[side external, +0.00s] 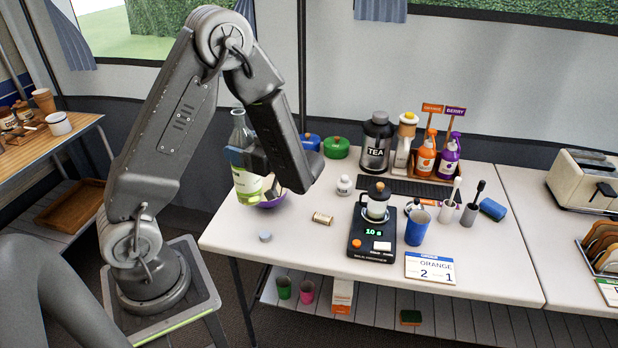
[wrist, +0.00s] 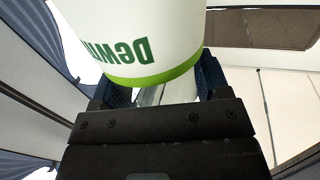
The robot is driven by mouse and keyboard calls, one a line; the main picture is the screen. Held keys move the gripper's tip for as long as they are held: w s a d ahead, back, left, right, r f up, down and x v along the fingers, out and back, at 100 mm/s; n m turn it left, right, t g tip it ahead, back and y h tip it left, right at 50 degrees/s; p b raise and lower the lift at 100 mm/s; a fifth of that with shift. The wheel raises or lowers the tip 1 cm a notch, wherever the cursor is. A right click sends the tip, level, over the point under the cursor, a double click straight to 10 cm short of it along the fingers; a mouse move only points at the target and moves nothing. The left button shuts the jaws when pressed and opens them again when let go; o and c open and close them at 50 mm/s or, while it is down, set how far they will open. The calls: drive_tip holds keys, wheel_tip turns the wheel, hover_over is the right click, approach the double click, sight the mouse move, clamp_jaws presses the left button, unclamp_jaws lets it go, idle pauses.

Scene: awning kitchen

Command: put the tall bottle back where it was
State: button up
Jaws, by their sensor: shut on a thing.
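The tall bottle (side external: 246,178) is a clear bottle with a white and green label, near the left end of the white table (side external: 225,238). My gripper (side external: 258,160) is shut on it, and my wrist partly covers its right side. In the wrist view the bottle's label (wrist: 130,40) fills the upper middle, between the blue fingers (wrist: 165,85) of my gripper. The bottle looks about upright in the side view. I cannot tell whether its base touches the table.
A grey cap (side external: 265,237) and a small tan cylinder (side external: 322,218) lie in front. A black scale (side external: 371,240) holding a glass jar, a blue cup (side external: 417,228) and pump bottles (side external: 425,155) stand further right. The table's front left is mostly clear.

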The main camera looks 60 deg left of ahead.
sight(248, 132)
wheel_tip(248, 132, up, 4)
drive_tip(key=shift+w+r, duration=0.1)
drive_tip(key=w+a+m+t+y, duration=0.1)
drive_tip(key=w+a+m+t, duration=0.35)
drive_tip(key=w, duration=0.85)
drive_tip(key=w+a+m+t+y, duration=0.15)
drive_tip(key=w+a+t, duration=0.5)
drive_tip(key=w, duration=0.65)
wheel_tip(248, 132, down, 15)
drive_tip(key=a+g, duration=0.1)
drive_tip(key=g, duration=0.1)
drive_tip(key=shift+w+a, duration=0.15)
drive_tip(key=shift+f, duration=0.25)
drive_tip(key=o, duration=1.3)
